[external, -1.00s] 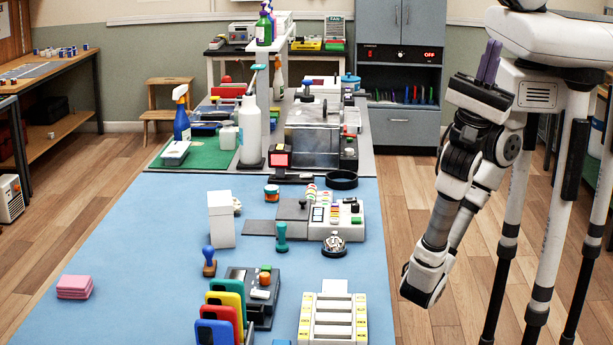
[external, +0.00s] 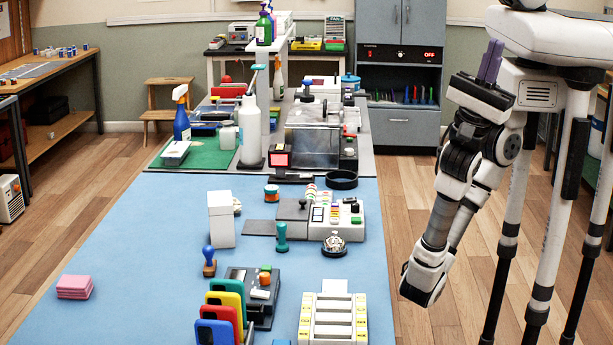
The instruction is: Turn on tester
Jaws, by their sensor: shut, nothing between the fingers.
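No device is readably labelled as the tester. One candidate is a dark grey device (external: 236,274) with an orange-and-green knob (external: 265,275) and a white part on top, on the blue table mat behind the coloured phones. Another is a pale console (external: 346,226) with coloured buttons and a small display, farther back on the mat. I cannot tell whether either is on. My gripper (external: 490,62) is raised at the upper right, its two purple fingers together, pointing up and empty. It is well away from both devices.
Coloured phones (external: 228,304) stand in a row at the front. A pale slotted rack (external: 333,325), a bell (external: 334,246), stamps (external: 281,238) and a white box (external: 221,219) are nearby. Pink pads (external: 74,287) lie at left. The mat's left side is mostly clear.

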